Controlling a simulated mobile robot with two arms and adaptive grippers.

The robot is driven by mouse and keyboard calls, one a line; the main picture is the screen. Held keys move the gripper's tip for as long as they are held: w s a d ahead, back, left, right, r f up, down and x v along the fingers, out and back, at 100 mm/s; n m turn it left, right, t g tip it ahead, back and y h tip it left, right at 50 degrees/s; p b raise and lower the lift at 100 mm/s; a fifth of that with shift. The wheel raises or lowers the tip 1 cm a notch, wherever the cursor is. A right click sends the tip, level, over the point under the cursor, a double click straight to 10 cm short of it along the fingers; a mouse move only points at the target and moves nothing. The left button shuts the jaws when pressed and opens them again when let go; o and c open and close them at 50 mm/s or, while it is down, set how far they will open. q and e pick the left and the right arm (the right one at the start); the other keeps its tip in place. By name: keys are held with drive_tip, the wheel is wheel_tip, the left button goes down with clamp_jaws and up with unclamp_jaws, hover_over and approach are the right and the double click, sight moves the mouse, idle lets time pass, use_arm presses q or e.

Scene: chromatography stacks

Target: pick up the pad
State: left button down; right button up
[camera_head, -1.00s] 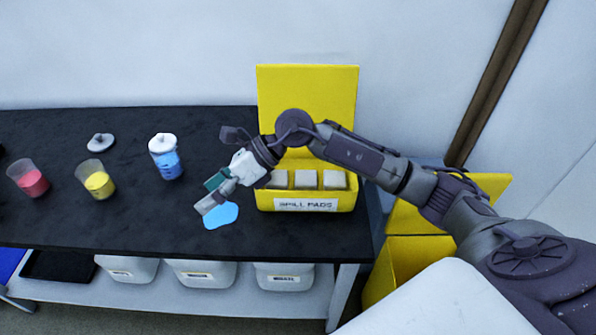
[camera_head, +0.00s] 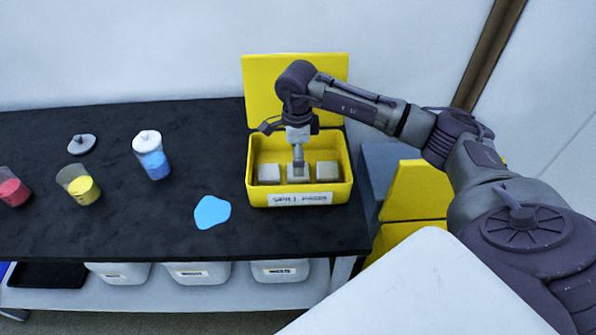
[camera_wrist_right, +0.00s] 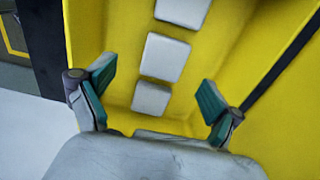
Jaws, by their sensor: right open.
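Three pale grey, block-like pads sit in a row in the open yellow spill-pads box: a left one (camera_head: 269,174), a middle one (camera_head: 297,173) and a right one (camera_head: 327,172). My right gripper (camera_head: 298,168) points down over the box at the middle pad, hiding part of it. In the right wrist view its green-padded fingers are wide apart (camera_wrist_right: 157,88), with a pad (camera_wrist_right: 150,98) between them. Another pad (camera_wrist_right: 165,57) lies just beyond. I cannot tell how far the fingertips are above the pads. My left gripper is not in view.
The yellow box (camera_head: 252,190) has its lid (camera_head: 262,85) raised behind. A blue puddle (camera_head: 212,212) lies left of it on the black table (camera_head: 120,225). Beakers of blue (camera_head: 154,165), yellow (camera_head: 84,190) and red (camera_head: 12,192) liquid stand further left.

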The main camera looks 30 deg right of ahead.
drive_tip(key=shift+w+d+f+p, duration=0.15)
drive_tip(key=shift+f+p, duration=0.15)
drive_tip(key=shift+f, duration=1.05)
drive_tip(key=shift+w+d+f+p, duration=0.1)
drive_tip(key=shift+f+p, duration=0.15)
drive_tip(key=shift+f, duration=1.1)
drive_tip(key=c, duration=0.9)
